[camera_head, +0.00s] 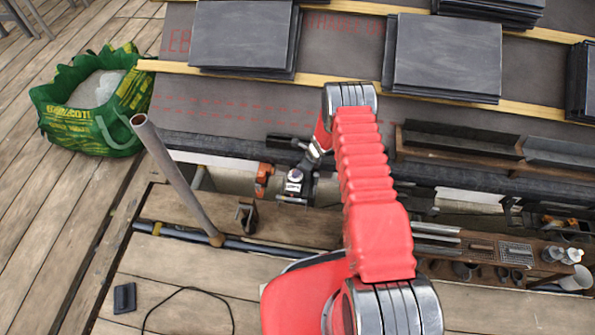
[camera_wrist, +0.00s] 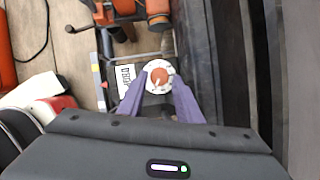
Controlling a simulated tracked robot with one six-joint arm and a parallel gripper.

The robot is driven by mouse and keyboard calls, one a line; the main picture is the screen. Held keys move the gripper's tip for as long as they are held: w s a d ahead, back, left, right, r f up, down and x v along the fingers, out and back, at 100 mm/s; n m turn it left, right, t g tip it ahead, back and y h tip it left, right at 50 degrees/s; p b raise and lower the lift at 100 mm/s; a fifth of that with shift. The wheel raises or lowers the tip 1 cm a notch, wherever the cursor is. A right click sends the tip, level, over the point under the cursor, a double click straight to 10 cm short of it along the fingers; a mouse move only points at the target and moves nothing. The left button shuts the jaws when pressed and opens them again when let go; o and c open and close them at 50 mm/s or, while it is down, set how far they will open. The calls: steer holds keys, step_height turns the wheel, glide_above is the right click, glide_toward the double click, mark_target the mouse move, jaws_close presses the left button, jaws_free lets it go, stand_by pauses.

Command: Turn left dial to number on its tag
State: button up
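In the wrist view, a round dial (camera_wrist: 159,77) with a white numbered rim and an orange-red centre sits on a dark device. A white tag (camera_wrist: 125,84) with dark rotated lettering lies just left of it; I cannot read it surely. My gripper (camera_wrist: 160,82) is open, with its two purple-grey fingers spread either side of the dial's near part. I cannot tell whether they touch it. In the head view, my gripper (camera_head: 295,180) is beyond the red arm, low by the roof's lower edge; the dial cannot be made out there.
An orange tool (camera_wrist: 126,10) lies just beyond the dial. Dark roof edging (camera_wrist: 205,60) runs close on the right. In the head view, a grey pole (camera_head: 175,175) stands left of my gripper, a green bag (camera_head: 95,105) is further left, and a tool shelf (camera_head: 490,262) is at right.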

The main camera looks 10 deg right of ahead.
steer(key=v, duration=1.2)
stand_by(0.6)
steer(key=s+a+r+n+g+y, duration=0.1)
steer(key=s+a+r+n+g, duration=0.15)
steer(key=s+n, duration=0.5)
steer(key=s+a+r+n+t+h, duration=0.1)
steer(key=s+r+n, duration=0.5)
steer(key=r, duration=1)
steer(key=s+r+n+t+h, duration=0.2)
steer(key=s+r+n, duration=0.4)
steer(key=s+r, duration=0.5)
steer(key=s+a+r+n+t+h, duration=0.1)
steer(key=s+r+n, duration=0.5)
steer(key=r, duration=1.6)
steer(key=shift+s+a+t, duration=0.35)
steer(key=shift+s+t, duration=0.3)
steer(key=shift+s, duration=0.5)
